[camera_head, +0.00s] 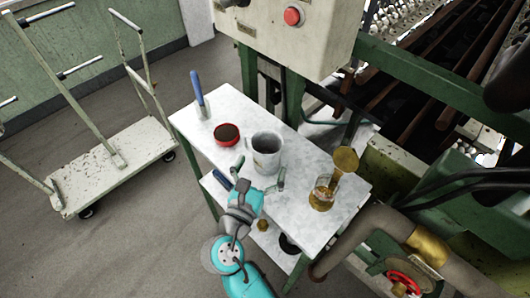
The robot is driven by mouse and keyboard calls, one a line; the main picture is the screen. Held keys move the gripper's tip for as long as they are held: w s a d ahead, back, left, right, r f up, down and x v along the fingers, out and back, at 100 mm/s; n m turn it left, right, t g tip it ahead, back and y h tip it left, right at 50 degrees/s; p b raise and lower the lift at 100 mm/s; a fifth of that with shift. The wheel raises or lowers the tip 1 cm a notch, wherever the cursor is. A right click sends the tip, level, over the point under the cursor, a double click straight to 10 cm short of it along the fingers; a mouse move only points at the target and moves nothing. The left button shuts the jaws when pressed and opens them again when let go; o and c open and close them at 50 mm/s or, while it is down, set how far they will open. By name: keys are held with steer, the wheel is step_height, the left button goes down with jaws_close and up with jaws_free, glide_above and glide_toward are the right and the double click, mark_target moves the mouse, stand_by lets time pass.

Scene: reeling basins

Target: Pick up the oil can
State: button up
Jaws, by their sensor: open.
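A grey metal can (266,143), which looks like a mug or the oil can, stands upright on the light-topped table (300,210). I cannot tell for sure that it is the oil can. My gripper (260,172) is open at the near side of this can, with one finger to its left and one to its right. The fingers overlap the can's lower part in the picture. Whether they touch it cannot be told. A small amber and brass-coloured container (322,195) stands at the table's right, with a round brass disc (345,159) beside it.
A red tin with dark contents (227,133) stands left of the grey can. A blue-handled tool (198,88) stands at the far left corner. Another blue handle (222,180) shows near my gripper. A machine with a red button (293,16) is behind. A cart (115,170) stands left.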

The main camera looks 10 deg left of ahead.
mark_target(271, 144)
steer(key=shift+x, duration=2.35)
steer(key=shift+a+f, duration=0.1)
steer(key=c, duration=1.5)
